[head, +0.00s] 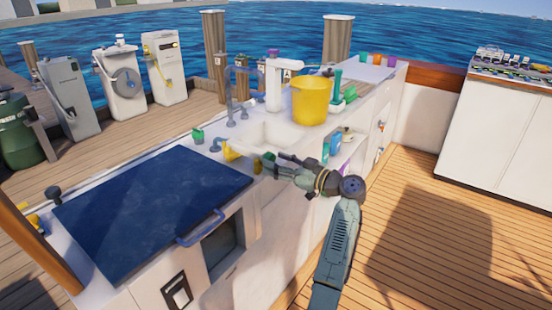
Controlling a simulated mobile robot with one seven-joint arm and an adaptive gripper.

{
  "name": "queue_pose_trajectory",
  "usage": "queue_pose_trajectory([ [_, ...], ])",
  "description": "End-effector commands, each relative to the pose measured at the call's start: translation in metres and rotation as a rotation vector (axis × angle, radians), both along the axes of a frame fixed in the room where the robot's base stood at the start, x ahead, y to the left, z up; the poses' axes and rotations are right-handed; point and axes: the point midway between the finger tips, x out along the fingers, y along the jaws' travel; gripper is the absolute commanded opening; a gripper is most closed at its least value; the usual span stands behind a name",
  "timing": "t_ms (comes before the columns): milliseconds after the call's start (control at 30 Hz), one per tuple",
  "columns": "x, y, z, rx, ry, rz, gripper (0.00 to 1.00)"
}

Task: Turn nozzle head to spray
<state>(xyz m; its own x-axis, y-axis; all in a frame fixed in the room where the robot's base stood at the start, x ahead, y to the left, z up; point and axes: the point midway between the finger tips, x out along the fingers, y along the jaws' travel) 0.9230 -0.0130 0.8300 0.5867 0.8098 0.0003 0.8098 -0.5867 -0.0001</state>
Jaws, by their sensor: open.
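A small yellow piece (230,151) with a pale part beside it lies at the front edge of the sink on the white counter. It looks like the nozzle, but it is too small to make out its head or any setting marks. My gripper (268,165) reaches in from the right, over the counter's front edge, with its jaws open and pointing left toward the yellow piece. The fingertips appear just right of the pale part. I cannot tell whether they touch it.
A yellow bucket (311,101) and a white tap-like post (280,84) stand behind the sink (270,136). A dark blue hatch cover (150,212) with a blue handle (200,229) fills the counter's left. The wooden deck (430,240) at right is clear.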

Motion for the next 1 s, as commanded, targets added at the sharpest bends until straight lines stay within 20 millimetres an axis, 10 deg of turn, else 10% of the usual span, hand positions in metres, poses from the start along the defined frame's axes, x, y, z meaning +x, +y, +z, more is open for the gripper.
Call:
queue_pose_trajectory([
  [400, 0.0053, 0.0068, -0.0001, 0.000, 0.000, -0.002, 0.54],
  [1000, 0.0051, 0.0067, -0.0002, 0.000, 0.000, -0.001, 0.14],
])
